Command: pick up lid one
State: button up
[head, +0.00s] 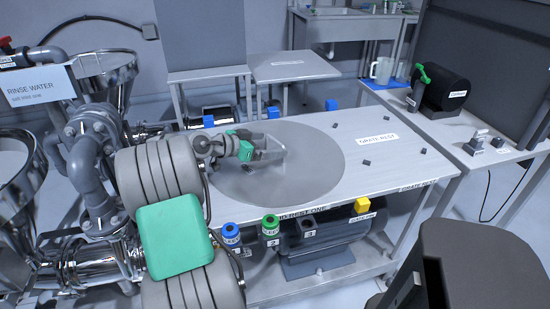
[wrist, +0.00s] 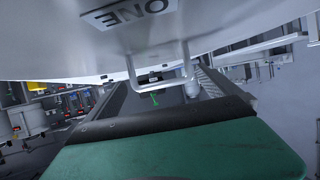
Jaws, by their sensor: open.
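Lid one (head: 315,170) is a wide, flat grey disc lying on the light bench top in the head view. In the wrist view its pale surface (wrist: 225,22) fills the top, with an upside-down "ONE" label (wrist: 130,12) and a thin U-shaped metal handle (wrist: 187,68). My gripper (head: 277,154) is over the lid, left of its middle, at the handle. In the wrist view my gripper (wrist: 165,92) is open, and its two dark fingers spread to either side of the handle. I cannot tell whether a finger touches the handle.
The bench top right of the lid is mostly clear, with a "GRATE REST" label (head: 376,139) and small dark blocks. A rinse water sign (head: 38,84) and steel pipework stand left. A side bench holds a black machine (head: 440,90).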

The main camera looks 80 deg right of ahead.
aim_at(275, 142)
jog(key=x, duration=0.3)
jog(key=shift+s+d, duration=0.1)
jog(key=shift+d, duration=0.2)
jog(key=shift+a, duration=0.1)
jog(key=c, duration=1.8)
jog(key=shift+o, duration=0.2)
jog(key=shift+r, duration=0.15)
